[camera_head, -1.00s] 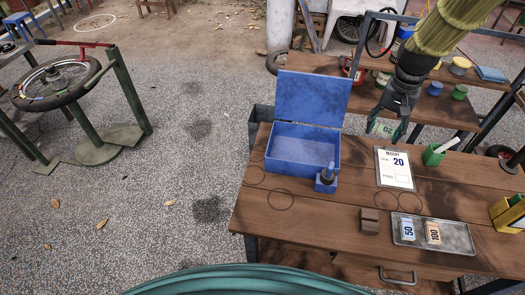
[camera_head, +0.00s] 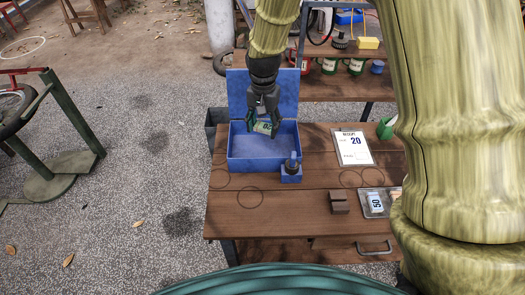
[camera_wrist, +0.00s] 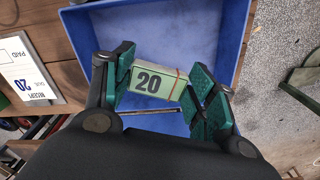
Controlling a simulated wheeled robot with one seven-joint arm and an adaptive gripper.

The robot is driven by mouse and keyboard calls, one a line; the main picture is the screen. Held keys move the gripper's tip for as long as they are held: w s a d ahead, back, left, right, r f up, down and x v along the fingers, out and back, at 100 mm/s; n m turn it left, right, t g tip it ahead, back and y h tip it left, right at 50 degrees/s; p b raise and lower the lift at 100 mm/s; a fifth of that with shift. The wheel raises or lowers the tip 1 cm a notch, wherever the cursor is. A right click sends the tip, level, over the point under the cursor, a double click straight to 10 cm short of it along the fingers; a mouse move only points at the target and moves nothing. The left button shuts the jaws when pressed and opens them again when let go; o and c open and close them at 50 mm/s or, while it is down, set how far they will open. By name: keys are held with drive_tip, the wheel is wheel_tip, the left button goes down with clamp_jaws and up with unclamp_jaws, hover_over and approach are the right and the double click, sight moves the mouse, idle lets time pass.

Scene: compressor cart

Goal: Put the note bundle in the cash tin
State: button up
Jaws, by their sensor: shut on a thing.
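The note bundle (camera_wrist: 155,83) is green with a printed 20 and a thin band around it. My gripper (camera_head: 263,127) is shut on it, with the pads on either side of the bundle in the wrist view (camera_wrist: 160,85). The bundle also shows in the head view (camera_head: 263,128). The blue cash tin (camera_head: 262,163) stands on the wooden bench with its lid raised at the back. My gripper holds the bundle over the open tin, towards its back. In the wrist view the tin's blue inside (camera_wrist: 165,30) lies behind the bundle.
A clipboard receipt reading 20 (camera_head: 353,148) lies right of the tin. A dark stamp on a blue block (camera_head: 291,170) stands at the tin's front right corner. A brown block (camera_head: 339,202) and a metal tray (camera_head: 374,208) lie nearer the front.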

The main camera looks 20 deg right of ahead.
sight(263, 153)
drive_tip(key=shift+f+p, duration=1.35)
drive_tip(key=shift+f, duration=3.65)
drive_tip(key=shift+s, duration=0.1)
drive_tip(key=o, duration=0.8)
drive_tip(key=shift+f, duration=0.15)
drive_tip(key=shift+c, duration=0.2)
drive_tip(key=shift+r, duration=0.25)
drive_tip(key=shift+r+b, duration=1.8)
drive_tip(key=shift+r, duration=4.15)
